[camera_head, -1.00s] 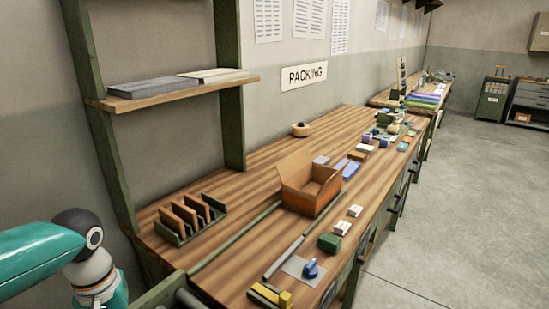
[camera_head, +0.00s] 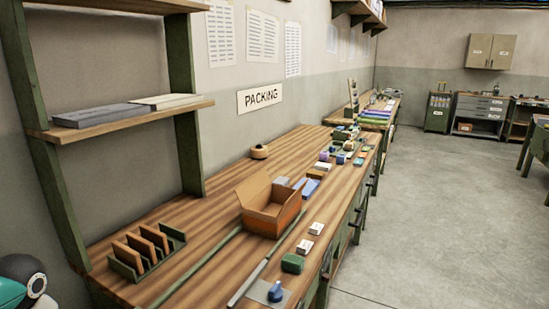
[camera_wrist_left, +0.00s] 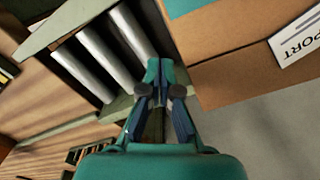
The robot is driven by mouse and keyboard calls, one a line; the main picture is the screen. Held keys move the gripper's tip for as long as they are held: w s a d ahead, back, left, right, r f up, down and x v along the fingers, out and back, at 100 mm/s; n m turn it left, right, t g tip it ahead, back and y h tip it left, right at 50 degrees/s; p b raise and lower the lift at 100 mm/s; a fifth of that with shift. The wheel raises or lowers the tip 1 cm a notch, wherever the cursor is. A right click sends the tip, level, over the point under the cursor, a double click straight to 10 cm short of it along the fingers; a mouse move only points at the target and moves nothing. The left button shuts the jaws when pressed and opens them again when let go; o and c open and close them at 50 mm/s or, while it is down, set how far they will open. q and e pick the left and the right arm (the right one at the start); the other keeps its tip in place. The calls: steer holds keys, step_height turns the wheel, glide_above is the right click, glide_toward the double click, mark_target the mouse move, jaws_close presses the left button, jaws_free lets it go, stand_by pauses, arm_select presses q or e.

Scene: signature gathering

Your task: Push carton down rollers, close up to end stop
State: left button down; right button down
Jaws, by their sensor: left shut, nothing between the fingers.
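In the left wrist view, a brown cardboard carton (camera_wrist_left: 235,55) fills the upper right, with a teal patch on top and a white label (camera_wrist_left: 300,45) ending in "PORT". Grey rollers (camera_wrist_left: 100,62) in a green frame lie to its left. My left gripper (camera_wrist_left: 166,70) is shut and empty, its fingertips close beside the carton's near left edge. I cannot tell whether they touch it. In the head view only part of my left arm shows at the lower left, and the gripper is out of frame. The end stop cannot be made out. My right gripper is not in view.
A wooden packing bench (camera_head: 210,235) runs along the wall with an open orange-brown box (camera_head: 270,205) on it. A green rack with brown dividers (camera_head: 146,252) stands near its front left. Small items line its right edge. Grey floor (camera_head: 420,220) at the right is clear.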

arm_select(q)
steer(key=shift+f, duration=0.1)
stand_by(0.4)
steer(key=shift+f+b, duration=1.35)
steer(key=shift+f, duration=0.3)
steer(key=shift+s+a+b, duration=0.15)
steer(key=shift+s+a, duration=0.2)
steer(key=shift+s, duration=0.3)
steer(key=shift+s+a+b, duration=0.1)
steer(key=shift+s+a, duration=0.25)
steer(key=shift+s, duration=0.35)
steer(key=shift+s+a+b, duration=0.15)
steer(key=shift+s+a, duration=0.2)
steer(key=shift+s, duration=0.3)
steer(key=shift+w, duration=0.1)
steer(key=shift+w+d+r+p, duration=0.1)
steer(key=shift+w+d+p, duration=0.4)
steer(key=shift+w, duration=0.55)
step_height(320, 180, up, 12)
steer(key=p, duration=1)
